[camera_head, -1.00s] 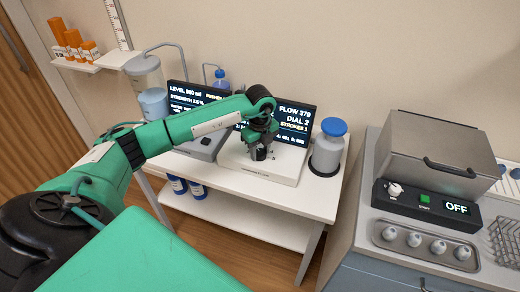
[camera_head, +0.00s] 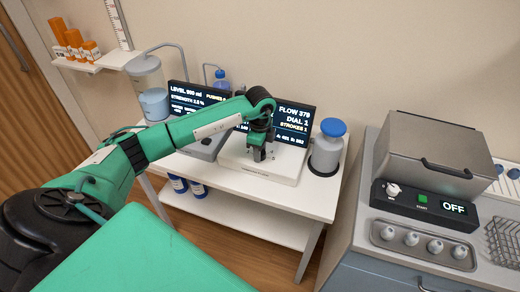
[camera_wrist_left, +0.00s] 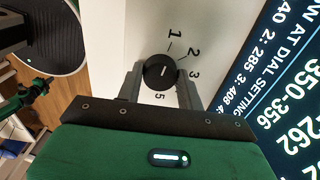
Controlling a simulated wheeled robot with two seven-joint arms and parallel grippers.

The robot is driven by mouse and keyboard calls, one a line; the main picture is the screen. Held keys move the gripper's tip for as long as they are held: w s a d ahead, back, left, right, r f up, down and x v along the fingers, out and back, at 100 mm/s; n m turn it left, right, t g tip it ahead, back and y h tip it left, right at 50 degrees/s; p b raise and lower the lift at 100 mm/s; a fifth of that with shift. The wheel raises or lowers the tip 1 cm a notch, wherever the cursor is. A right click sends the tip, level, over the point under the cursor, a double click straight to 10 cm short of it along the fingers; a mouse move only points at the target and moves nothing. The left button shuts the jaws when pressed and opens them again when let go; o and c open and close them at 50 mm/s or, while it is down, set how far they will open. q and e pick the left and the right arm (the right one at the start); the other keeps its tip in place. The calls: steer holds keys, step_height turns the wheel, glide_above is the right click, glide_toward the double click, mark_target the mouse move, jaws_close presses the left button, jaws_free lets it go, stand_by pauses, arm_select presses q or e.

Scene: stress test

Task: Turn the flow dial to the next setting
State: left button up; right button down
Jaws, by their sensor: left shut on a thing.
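The flow dial (camera_wrist_left: 153,76) is a round black knob with a white mark, on a white panel with printed numbers around it. The mark slants toward the upper right; I cannot tell exactly which number it meets. My left gripper (camera_head: 260,153) is over the white dial unit (camera_head: 262,170). In the wrist view my left gripper (camera_wrist_left: 160,74) has a finger on each side of the dial and is shut on it. The dark display (camera_head: 293,124) behind appears to read FLOW 379, DIAL 1, STROKES 1.
A blue-capped bottle (camera_head: 327,148) stands close right of the dial unit on the white table (camera_head: 312,200). A second display (camera_head: 198,97) and a grey device stand left. A counter with a metal box (camera_head: 436,150) is at right. A clear jar (camera_head: 146,76) stands at back left.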

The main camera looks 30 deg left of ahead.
stand_by(0.4)
arm_select(q)
steer(key=o, duration=1)
steer(key=shift+r, duration=0.25)
step_height(320, 180, up, 13)
steer(key=b, duration=0.2)
steer(key=shift+r, duration=0.2)
arm_select(e)
steer(key=shift+w+d+f, duration=0.1)
steer(key=shift+w+f, duration=0.15)
steer(key=shift+w, duration=0.3)
steer(key=shift+w+f, duration=0.2)
steer(key=shift+w, duration=0.35)
